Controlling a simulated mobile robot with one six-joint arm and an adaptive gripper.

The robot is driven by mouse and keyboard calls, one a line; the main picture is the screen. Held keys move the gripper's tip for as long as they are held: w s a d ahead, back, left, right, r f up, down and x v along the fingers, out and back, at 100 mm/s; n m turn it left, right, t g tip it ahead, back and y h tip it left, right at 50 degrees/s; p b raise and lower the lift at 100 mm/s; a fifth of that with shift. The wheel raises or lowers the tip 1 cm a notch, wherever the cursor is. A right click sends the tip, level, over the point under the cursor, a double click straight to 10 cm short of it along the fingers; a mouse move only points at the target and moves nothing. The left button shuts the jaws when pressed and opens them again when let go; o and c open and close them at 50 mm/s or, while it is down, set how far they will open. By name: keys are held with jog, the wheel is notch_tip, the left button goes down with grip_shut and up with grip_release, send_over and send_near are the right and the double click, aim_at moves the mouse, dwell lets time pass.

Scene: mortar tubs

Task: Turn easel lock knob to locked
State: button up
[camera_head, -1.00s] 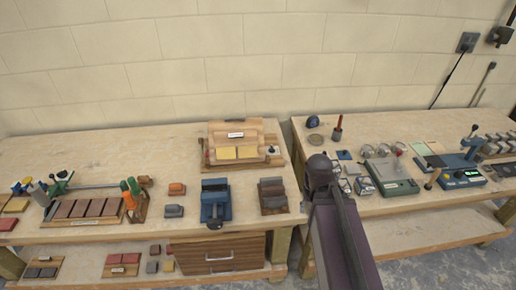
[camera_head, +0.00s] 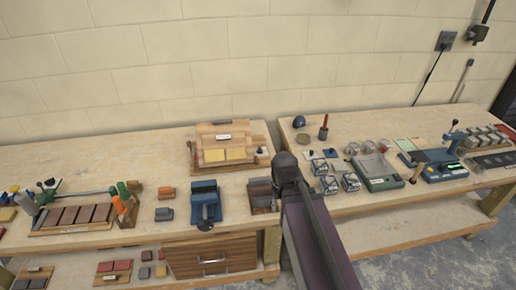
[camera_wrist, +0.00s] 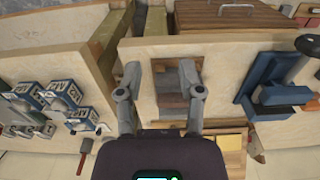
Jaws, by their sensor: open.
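The easel (camera_head: 207,160) is a light wooden stand with a white label and yellow pieces, at the back of the left bench. Small dark knob-like parts show at its right side, but I cannot tell which is the lock knob or how it is turned. In the wrist view part of the easel (camera_wrist: 232,142) shows at the lower right, partly hidden by my wrist. My gripper (camera_wrist: 160,72) is open and empty, with its fingers apart above the bench front, over a tray of dark blocks (camera_wrist: 172,88). In the head view my arm hides the fingers.
A blue clamp-like device (camera_head: 205,203) stands left of the block tray. Several small boxed items (camera_head: 328,184) and a green device (camera_head: 378,172) stand on the right bench. A gap separates the benches. Bare bench top lies around the easel's left side.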

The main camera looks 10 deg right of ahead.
notch_tip(320, 180, up, 3)
jog(key=p, duration=0.3)
send_over(260, 150)
jog(key=w, duration=0.2)
jog(key=shift+s+f, duration=0.1)
jog(key=shift+f, duration=0.1)
jog(key=shift+f+b, duration=0.2)
jog(key=shift+b, duration=0.2)
notch_tip(260, 150, down, 13)
jog(key=b, duration=1.3)
jog(key=shift+f, duration=0.2)
